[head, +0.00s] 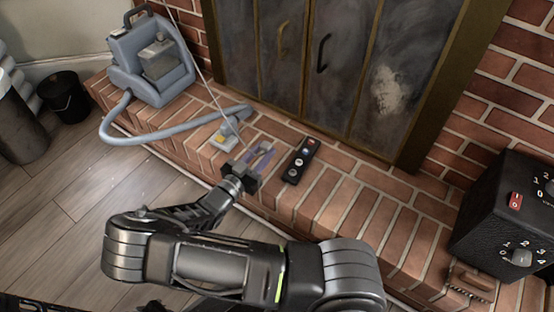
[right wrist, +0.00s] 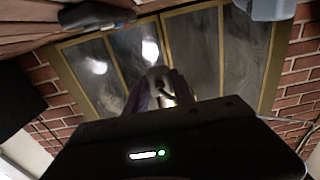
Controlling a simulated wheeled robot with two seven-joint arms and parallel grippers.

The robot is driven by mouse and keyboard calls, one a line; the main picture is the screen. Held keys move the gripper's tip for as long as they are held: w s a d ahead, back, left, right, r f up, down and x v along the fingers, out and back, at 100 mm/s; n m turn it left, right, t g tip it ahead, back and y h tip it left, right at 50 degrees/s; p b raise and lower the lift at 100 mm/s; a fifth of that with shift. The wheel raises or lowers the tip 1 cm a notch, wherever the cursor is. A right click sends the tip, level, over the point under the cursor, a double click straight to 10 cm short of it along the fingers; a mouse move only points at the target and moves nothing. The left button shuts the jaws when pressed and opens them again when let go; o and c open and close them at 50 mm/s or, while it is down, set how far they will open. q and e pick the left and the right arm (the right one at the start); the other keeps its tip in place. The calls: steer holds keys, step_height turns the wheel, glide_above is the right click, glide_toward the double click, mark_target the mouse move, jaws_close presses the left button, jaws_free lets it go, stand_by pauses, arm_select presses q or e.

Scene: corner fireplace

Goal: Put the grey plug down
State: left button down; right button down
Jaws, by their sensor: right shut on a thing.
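My right gripper (head: 258,158) is over the brick hearth ledge in the head view, shut on a small grey thing that I take to be the grey plug (right wrist: 158,78). In the right wrist view the plug shows between the fingertips, with the fireplace doors behind it. The fingers hide much of the plug. I cannot tell whether it touches the bricks. My left gripper is not in view.
A black strip with round buttons or sockets (head: 301,160) lies just right of the gripper. A blue-grey machine (head: 152,60) with a hose stands on the ledge at left. A black box with knobs (head: 508,215) stands at right. Bare bricks (head: 345,205) lie between.

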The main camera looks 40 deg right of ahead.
steer(key=b, duration=0.2)
glide_above(264, 176)
step_height(264, 176, down, 5)
steer(key=shift+r, duration=0.15)
steer(key=shift+r, duration=0.1)
step_height(264, 176, down, 5)
steer(key=shift+r+b, duration=0.2)
steer(key=shift+b, duration=1.05)
steer(key=shift+f, duration=0.2)
